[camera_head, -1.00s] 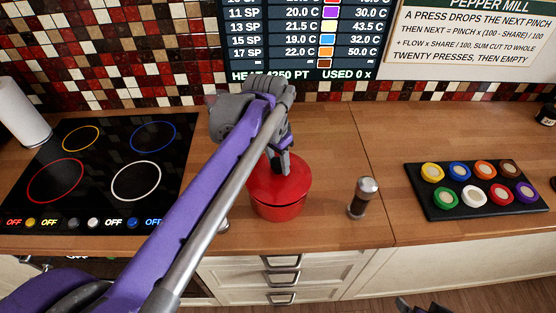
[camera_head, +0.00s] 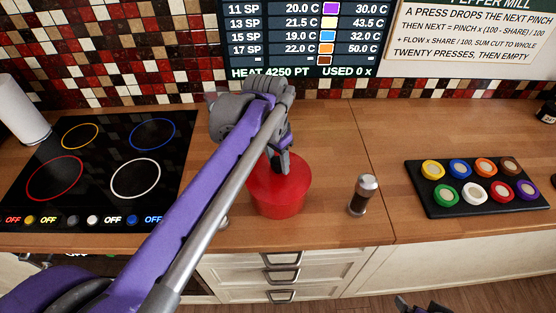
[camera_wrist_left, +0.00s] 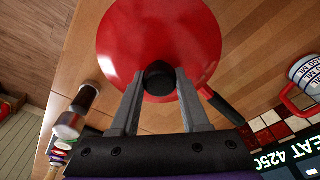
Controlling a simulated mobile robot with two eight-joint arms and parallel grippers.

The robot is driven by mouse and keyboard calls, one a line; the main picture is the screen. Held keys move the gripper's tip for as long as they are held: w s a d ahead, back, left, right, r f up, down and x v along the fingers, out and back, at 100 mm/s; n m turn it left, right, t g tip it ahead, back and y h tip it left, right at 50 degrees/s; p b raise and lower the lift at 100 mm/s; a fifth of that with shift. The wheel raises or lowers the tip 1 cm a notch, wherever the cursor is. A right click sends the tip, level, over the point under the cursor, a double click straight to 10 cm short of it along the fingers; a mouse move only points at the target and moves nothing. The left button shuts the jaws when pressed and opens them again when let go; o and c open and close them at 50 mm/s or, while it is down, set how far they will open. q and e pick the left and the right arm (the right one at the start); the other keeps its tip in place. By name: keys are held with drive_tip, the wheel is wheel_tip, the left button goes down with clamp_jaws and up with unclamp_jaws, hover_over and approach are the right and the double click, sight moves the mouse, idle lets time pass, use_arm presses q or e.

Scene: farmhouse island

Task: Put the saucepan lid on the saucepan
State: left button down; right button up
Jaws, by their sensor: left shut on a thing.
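The red saucepan lid (camera_head: 264,182) is at the saucepan (camera_head: 280,209) on the wooden counter, and the two reds merge in the head view. My left gripper (camera_head: 284,168) is above it, pointing down. In the left wrist view the lid (camera_wrist_left: 150,35) fills the upper middle, and my gripper (camera_wrist_left: 159,88) is shut on its black knob (camera_wrist_left: 159,77). The pan's dark handle (camera_wrist_left: 222,106) sticks out beyond the lid. I cannot tell whether the lid is fully seated. A bit of my right gripper (camera_head: 422,307) shows at the bottom edge.
A pepper mill (camera_head: 362,195) stands just right of the pan. A black hob (camera_head: 100,180) lies left, with a paper roll (camera_head: 22,115) behind. A black tray (camera_head: 436,206) of coloured buttons lies right. A red-and-white mug (camera_wrist_left: 304,80) shows in the wrist view.

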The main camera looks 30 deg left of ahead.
use_arm(q)
drive_tip(key=shift+f, duration=0.55)
use_arm(e)
drive_tip(key=shift+s+f, duration=0.2)
drive_tip(key=shift+f, duration=0.2)
use_arm(q)
drive_tip(key=shift+c, duration=1.6)
unclamp_jaws()
wheel_tip(320, 180, up, 2)
drive_tip(key=shift+p, duration=0.3)
drive_tip(key=shift+r+p, duration=1.05)
drive_tip(key=shift+r, duration=1.05)
drive_tip(key=shift+w+f, duration=0.1)
use_arm(e)
drive_tip(key=shift+t, duration=0.3)
drive_tip(key=r, duration=0.1)
drive_tip(key=w+r, duration=0.1)
drive_tip(key=r, duration=0.1)
drive_tip(key=w+r, duration=0.1)
drive_tip(key=shift+w+r, duration=0.25)
drive_tip(key=shift+r, duration=0.05)
drive_tip(key=shift+s, duration=0.15)
